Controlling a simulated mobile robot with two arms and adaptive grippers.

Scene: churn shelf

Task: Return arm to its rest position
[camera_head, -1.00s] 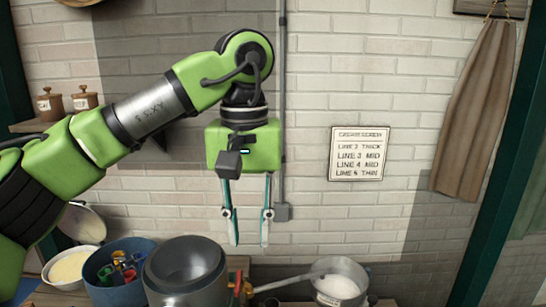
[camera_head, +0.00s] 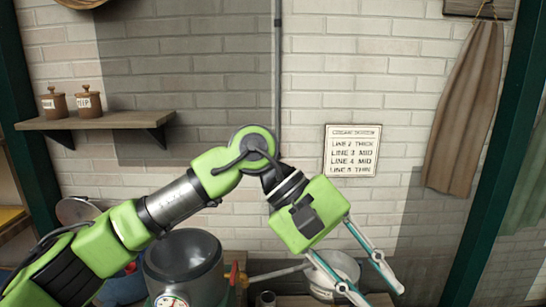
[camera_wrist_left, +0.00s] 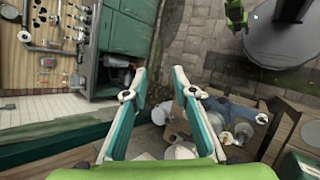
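A large grey churn with a gauge (camera_head: 183,262) stands under my left forearm. A grey pan (camera_head: 333,270) with a long handle is close to the gripper. A shelf (camera_head: 95,121) holds two brown jars. A sign (camera_head: 352,151) and brown cloth (camera_head: 472,110) hang on the wall.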

